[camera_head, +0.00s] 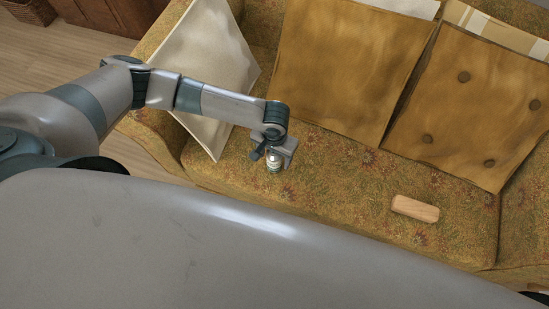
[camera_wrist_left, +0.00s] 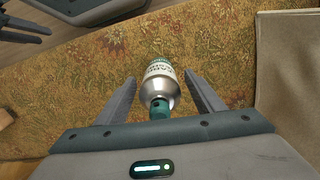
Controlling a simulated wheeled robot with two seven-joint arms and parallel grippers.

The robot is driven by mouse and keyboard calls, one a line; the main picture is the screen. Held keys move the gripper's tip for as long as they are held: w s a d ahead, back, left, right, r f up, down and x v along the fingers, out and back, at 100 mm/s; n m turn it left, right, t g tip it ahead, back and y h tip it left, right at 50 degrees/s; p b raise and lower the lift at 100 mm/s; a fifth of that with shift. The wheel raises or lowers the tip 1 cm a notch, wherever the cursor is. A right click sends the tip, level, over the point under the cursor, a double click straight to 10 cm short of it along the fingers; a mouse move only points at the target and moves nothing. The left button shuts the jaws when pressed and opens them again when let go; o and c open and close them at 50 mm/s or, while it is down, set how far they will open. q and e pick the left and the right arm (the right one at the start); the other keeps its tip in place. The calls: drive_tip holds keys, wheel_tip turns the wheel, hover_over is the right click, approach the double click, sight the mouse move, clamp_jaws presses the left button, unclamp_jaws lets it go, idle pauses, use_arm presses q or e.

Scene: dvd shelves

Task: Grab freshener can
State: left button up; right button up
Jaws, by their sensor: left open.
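In the left wrist view my left gripper (camera_wrist_left: 160,97) is open, with one finger on each side of the can. Gaps show between the can and both fingers.
The sofa (camera_head: 340,185) has a pale pillow (camera_head: 205,70) at left and mustard cushions (camera_head: 345,65) along the back. A small wooden block (camera_head: 415,208) lies on the seat to the right. The seat between can and block is clear.

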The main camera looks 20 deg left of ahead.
use_arm(q)
drive_tip(key=shift+f, duration=0.1)
idle(0.4)
drive_tip(key=c, duration=1.3)
wheel_tip(320, 180, up, 4)
drive_tip(key=shift+r, duration=0.1)
drive_tip(key=w+d+r, duration=0.1)
drive_tip(key=d+r, duration=0.1)
drive_tip(key=d, duration=0.1)
drive_tip(key=w+d+r, duration=0.1)
drive_tip(key=d+r, duration=0.1)
drive_tip(key=d, duration=0.2)
drive_tip(key=w+d+r, duration=0.2)
drive_tip(key=d, duration=0.2)
drive_tip(key=shift+r+b, duration=0.3)
drive_tip(key=shift+r, duration=0.1)
